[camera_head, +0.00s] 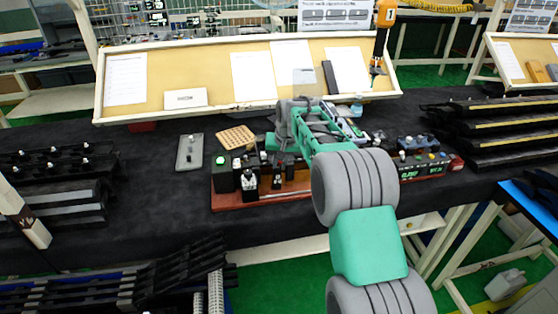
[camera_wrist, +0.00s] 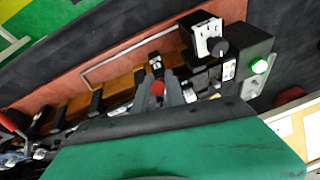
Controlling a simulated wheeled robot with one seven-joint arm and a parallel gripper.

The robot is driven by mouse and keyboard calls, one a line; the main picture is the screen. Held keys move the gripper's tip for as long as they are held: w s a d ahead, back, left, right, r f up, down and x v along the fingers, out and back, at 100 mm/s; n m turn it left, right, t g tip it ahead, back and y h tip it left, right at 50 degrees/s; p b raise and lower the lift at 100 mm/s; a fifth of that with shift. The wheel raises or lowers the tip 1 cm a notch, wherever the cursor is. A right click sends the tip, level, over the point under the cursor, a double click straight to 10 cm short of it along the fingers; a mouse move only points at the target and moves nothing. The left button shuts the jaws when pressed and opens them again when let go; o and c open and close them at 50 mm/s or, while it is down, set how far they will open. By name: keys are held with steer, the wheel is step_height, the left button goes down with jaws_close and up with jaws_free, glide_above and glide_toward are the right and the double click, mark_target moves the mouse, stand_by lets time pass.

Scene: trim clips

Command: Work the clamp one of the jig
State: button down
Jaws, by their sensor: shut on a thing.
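The jig (camera_head: 232,200) is a long red-brown base on the black table, with several dark clamps along it. It also shows in the wrist view (camera_wrist: 120,62). My gripper (camera_wrist: 165,92) points down over the jig, with its grey fingers closed around a small red tip (camera_wrist: 157,88). This looks like the end of a clamp handle, just in front of a dark clamp bracket (camera_wrist: 155,65). I cannot tell the handle's angle; the green wrist housing hides part of the jig. In the head view my arm hides the jig's middle.
A black box with a lit green button (camera_wrist: 259,65) and a knob switch box (camera_wrist: 218,47) stand at the jig's end. A grey plate (camera_head: 189,152) and a tan perforated pad (camera_head: 236,137) lie nearby. Black rails (camera_head: 500,130) are stacked right.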

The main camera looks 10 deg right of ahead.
steer(key=c, duration=1.4)
jaws_free()
steer(key=b+v, duration=0.2)
steer(key=v, duration=0.5)
steer(key=shift+s+r, duration=0.1)
steer(key=shift+r, duration=0.25)
steer(key=s+a+r+n, duration=0.1)
steer(key=s+r, duration=0.3)
steer(key=s, duration=1.2)
steer(key=shift+n+h, duration=0.4)
steer(key=shift+n, duration=0.1)
steer(key=s+f, duration=0.2)
steer(key=s, duration=0.3)
steer(key=s+f, duration=0.2)
steer(key=s, duration=0.4)
steer(key=s+f, duration=0.3)
steer(key=s, duration=0.3)
steer(key=shift+d, duration=0.2)
